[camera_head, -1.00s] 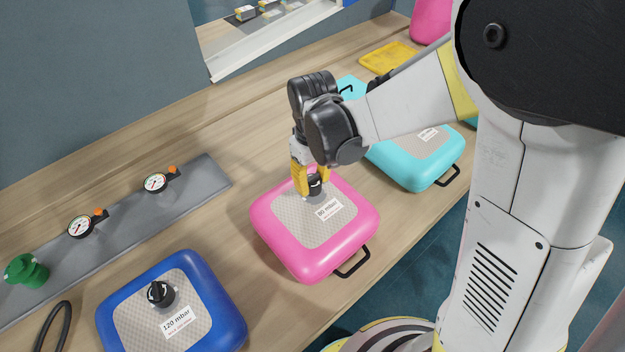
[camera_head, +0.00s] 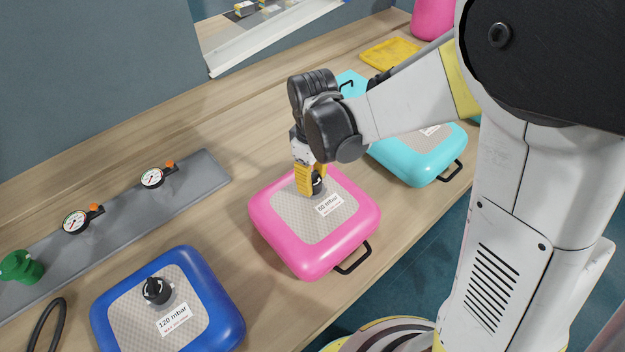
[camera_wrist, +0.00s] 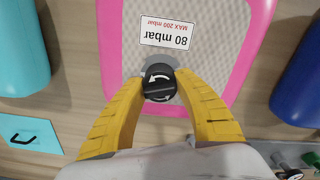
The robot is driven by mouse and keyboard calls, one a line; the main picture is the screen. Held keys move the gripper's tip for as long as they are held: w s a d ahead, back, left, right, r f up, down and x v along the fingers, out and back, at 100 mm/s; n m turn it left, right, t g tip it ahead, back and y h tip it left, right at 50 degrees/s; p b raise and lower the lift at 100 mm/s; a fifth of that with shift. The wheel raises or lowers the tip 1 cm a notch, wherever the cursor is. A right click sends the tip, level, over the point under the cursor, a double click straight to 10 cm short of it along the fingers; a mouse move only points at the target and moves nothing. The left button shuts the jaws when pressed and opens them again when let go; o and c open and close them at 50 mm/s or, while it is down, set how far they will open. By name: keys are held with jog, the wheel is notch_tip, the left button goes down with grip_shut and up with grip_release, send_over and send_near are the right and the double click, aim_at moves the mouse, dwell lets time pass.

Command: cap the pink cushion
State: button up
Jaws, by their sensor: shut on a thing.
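The pink cushion (camera_head: 285,250) lies on the wooden bench, with a grey patterned top and a label reading 80 mbar. In the wrist view its pink rim (camera_wrist: 250,50) and grey top surround the label. My gripper (camera_head: 314,188) points down over the far part of the cushion's top. Its yellow fingers are shut on a black cap (camera_wrist: 158,84) with white arrows, which sits at the cushion's valve spot. Whether the cap is seated on the valve cannot be told; the valve beneath is hidden.
A blue cushion (camera_head: 205,300) with a black cap lies at front left, a turquoise cushion (camera_head: 425,160) at right. A grey strip (camera_head: 115,215) holds two gauges and a green fitting (camera_head: 20,267). A yellow tray (camera_head: 388,56) lies at the back. Bare bench separates the cushions.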

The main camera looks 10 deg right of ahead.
jog(key=shift+n, duration=0.7)
jog(key=n, duration=0.4)
jog(key=shift+b, duration=0.35)
jog(key=shift+n, duration=0.6)
jog(key=n, duration=0.4)
jog(key=shift+n, duration=0.3)
jog(key=o, duration=1.1)
